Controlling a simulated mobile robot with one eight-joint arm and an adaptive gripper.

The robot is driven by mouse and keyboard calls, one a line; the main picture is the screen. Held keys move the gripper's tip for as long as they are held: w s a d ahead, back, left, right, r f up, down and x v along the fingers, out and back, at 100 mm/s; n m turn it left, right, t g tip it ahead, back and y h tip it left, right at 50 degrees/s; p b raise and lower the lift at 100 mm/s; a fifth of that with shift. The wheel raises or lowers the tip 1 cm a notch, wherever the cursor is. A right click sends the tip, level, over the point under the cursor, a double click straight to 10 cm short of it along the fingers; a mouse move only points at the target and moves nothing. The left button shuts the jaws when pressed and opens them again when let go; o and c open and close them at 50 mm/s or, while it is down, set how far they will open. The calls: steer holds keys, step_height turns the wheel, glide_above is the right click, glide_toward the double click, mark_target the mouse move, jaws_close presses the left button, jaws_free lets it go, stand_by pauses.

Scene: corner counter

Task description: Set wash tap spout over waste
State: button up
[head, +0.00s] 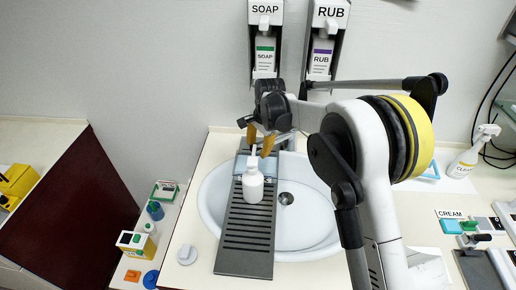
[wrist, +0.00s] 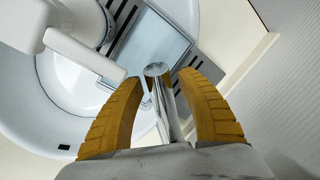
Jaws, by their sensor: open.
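My gripper (head: 259,139) is over the back edge of the white wash basin (head: 320,225), its orange fingers pointing down and apart. In the wrist view a chrome tap spout (wrist: 167,100) with a round end lies between the open fingers (wrist: 160,82); I see no clear contact. In the head view the tap is mostly hidden behind my gripper. The waste (head: 286,198) is a dark round drain in the basin, right of the slatted rack. The spout's end appears over the blue-grey tray (wrist: 152,48), not over the waste.
A dark slatted rack (head: 245,240) spans the basin's left part. A white pump bottle (head: 253,187) stands on it, close in front of my gripper; SOAP (head: 265,57) and RUB (head: 321,58) dispensers hang on the wall behind. The basin's right part is clear.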

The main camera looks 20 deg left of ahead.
steer(key=shift+f, duration=0.15)
jaws_close()
steer(key=shift+d, duration=0.1)
steer(key=s+d+n+g+b, duration=0.1)
steer(key=d+n+b, duration=0.1)
steer(key=d+n, duration=0.6)
steer(key=shift+s+d, duration=0.2)
steer(key=shift+d, duration=2)
